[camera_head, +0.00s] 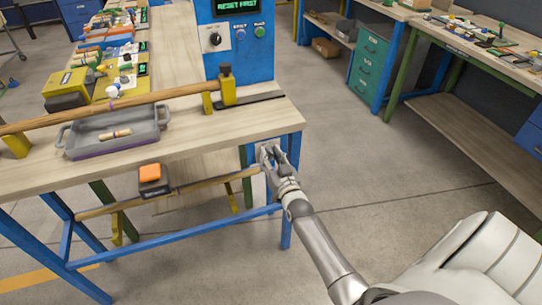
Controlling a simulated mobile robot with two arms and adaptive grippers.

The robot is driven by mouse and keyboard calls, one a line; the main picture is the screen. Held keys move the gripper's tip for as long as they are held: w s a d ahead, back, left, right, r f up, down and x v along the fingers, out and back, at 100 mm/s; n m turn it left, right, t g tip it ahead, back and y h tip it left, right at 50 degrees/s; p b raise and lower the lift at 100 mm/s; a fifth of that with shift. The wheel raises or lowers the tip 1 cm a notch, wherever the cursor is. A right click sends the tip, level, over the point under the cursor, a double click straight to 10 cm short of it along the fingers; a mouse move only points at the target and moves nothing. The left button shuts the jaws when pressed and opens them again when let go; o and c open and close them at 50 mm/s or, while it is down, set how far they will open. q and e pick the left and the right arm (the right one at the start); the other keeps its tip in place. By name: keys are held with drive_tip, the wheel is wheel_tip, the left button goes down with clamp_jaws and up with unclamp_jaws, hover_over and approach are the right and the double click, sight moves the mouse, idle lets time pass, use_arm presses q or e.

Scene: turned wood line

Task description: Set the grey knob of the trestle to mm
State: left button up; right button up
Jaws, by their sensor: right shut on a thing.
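The trestle is the wooden-topped workbench (235,126) with blue legs. My right gripper (268,153) is at the blue leg below its right front corner, in front of a small pale plate there. Its fingers are shut on the grey knob, which they hide almost wholly, so its pointer and marks cannot be read. My left gripper is not in view.
A blue panel (263,66) at the back carries a black knob (215,39), buttons and a display reading "RESET FIRST". A grey tray (88,134) and a long wooden rod (150,98) are on the bench. Floor is clear on the right.

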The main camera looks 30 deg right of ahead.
drive_tip(key=shift+m, duration=0.4)
drive_tip(key=o, duration=1)
drive_tip(key=v, duration=1.2)
drive_tip(key=shift+a, duration=0.1)
